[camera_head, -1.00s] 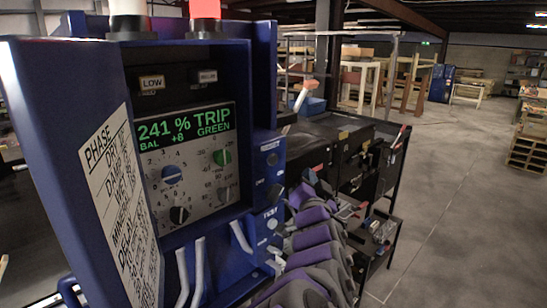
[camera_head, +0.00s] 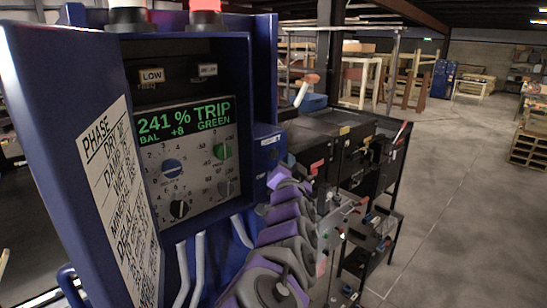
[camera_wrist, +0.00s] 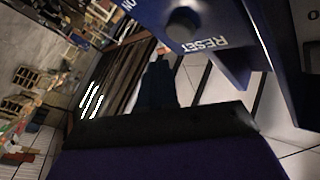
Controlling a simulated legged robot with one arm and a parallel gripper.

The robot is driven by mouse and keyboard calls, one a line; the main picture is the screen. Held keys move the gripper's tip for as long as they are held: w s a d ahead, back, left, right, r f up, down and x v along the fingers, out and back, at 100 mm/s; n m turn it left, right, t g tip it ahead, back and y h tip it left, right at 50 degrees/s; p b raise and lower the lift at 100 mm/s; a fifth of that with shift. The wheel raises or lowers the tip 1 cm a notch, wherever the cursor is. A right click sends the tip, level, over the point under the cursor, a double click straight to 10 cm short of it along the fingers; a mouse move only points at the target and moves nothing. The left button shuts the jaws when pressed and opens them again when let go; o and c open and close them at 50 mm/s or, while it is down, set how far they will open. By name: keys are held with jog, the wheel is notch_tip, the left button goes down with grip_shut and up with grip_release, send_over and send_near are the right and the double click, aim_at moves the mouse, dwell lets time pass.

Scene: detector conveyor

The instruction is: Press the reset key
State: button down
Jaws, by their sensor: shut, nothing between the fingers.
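The reset key is a dark round button (camera_wrist: 183,25) on a blue panel (camera_wrist: 222,62), beside the white word RESET, at the top of the wrist view. My gripper (camera_wrist: 158,80) shows there as dark fingers, shut and empty, below and left of the key. A gap shows between them in the picture; the depth between them is hard to judge. In the head view, the blue detector cabinet (camera_head: 62,140) stands at left with its lit display (camera_head: 184,122) reading 241 % TRIP, BAL +8, GREEN. My purple and grey arm hides the lower side panel, and I cannot make out the key there.
Several knobs sit under the display, and pale cables (camera_head: 199,265) hang below it. A black conveyor frame (camera_head: 372,150) with tools on its shelf stands behind my arm. The concrete floor (camera_head: 450,225) at right is clear.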

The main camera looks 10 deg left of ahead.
jog(key=shift+w+a+b, duration=0.5)
jog(key=shift+w+a, duration=0.05)
jog(key=shift+a, duration=0.2)
jog(key=shift+w+a+r+b, duration=0.1)
jog(key=shift+w+a+b, duration=0.4)
jog(key=shift+a+b, duration=0.2)
dwell(2.6)
jog(key=shift+d, duration=0.1)
jog(key=shift+s+d+b, duration=0.55)
jog(key=shift+d+b, duration=0.05)
jog(key=shift+b, duration=0.4)
jog(key=shift+s+d+b, duration=0.55)
jog(key=shift+s+d, duration=0.25)
jog(key=shift+d, duration=0.25)
jog(key=shift+s+d+b, duration=0.5)
jog(key=shift+s+d, duration=0.3)
jog(key=shift+d, duration=0.2)
